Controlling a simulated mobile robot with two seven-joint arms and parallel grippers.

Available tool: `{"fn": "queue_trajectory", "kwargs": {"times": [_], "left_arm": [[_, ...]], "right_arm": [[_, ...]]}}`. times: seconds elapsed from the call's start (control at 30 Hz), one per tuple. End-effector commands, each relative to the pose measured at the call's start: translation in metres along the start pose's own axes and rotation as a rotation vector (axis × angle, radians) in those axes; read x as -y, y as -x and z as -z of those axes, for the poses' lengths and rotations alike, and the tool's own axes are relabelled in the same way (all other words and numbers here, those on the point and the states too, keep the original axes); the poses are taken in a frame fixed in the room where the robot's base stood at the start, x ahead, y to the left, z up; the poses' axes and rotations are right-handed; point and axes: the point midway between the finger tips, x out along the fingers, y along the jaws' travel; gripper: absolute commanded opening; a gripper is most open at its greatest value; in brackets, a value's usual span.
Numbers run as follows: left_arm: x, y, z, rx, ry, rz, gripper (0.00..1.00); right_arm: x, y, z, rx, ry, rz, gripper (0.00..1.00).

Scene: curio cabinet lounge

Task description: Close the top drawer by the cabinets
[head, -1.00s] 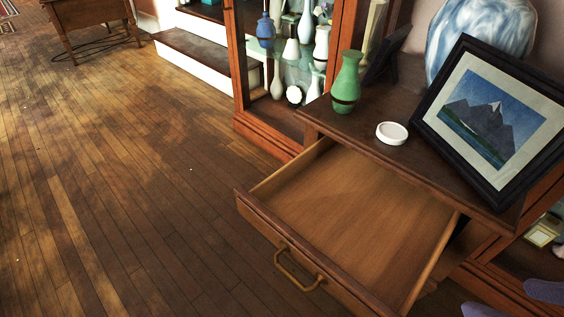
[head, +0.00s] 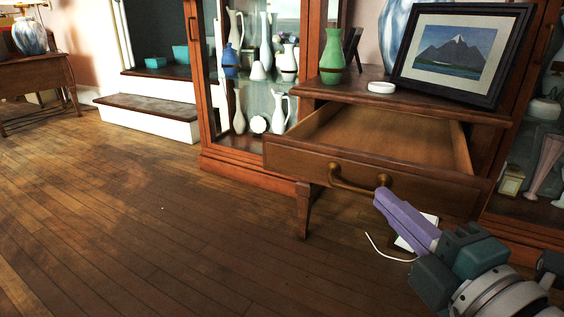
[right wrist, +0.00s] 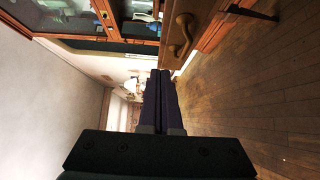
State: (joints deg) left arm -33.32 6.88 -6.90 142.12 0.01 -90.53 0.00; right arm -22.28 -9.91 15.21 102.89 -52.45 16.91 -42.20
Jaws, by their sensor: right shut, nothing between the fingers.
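The top drawer (head: 372,176) of a small wooden side table stands pulled out, and its empty inside shows. A curved handle (head: 352,184) is on its front. My right gripper (head: 381,200) is shut and empty, its purple fingers pointing at the drawer front near the right end of the handle. Whether the fingertips touch the front cannot be told. In the right wrist view the shut fingers (right wrist: 162,76) point past the drawer front, with the handle (right wrist: 181,36) just above and to their right. My left gripper is not in view.
On the table top (head: 345,92) stand a green vase (head: 332,62), a small white dish (head: 381,87) and a framed mountain picture (head: 455,52). Glass cabinets (head: 203,85) flank the table. A white object and cord (head: 385,250) lie below the drawer. The wooden floor at left is clear.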

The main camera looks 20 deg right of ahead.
Motion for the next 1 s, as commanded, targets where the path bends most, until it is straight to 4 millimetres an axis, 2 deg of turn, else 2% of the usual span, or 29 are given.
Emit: {"fn": "queue_trajectory", "kwargs": {"times": [0.1,0.33,0.4,0.63,1.0], "left_arm": [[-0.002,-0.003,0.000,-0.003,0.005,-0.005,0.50],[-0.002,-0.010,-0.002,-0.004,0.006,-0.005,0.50],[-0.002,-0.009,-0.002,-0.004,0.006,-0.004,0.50],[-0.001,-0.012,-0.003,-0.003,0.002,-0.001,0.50],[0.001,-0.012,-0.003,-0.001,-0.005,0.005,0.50]], "right_arm": [[-0.001,-0.028,0.000,-0.001,0.000,-0.005,0.00],[0.000,-0.075,0.000,-0.001,-0.001,-0.003,0.00],[0.000,-0.083,-0.011,0.000,0.002,-0.001,0.00],[0.000,-0.098,-0.026,0.001,-0.002,0.000,0.00],[0.000,-0.100,-0.029,0.001,-0.004,0.000,0.00]]}}
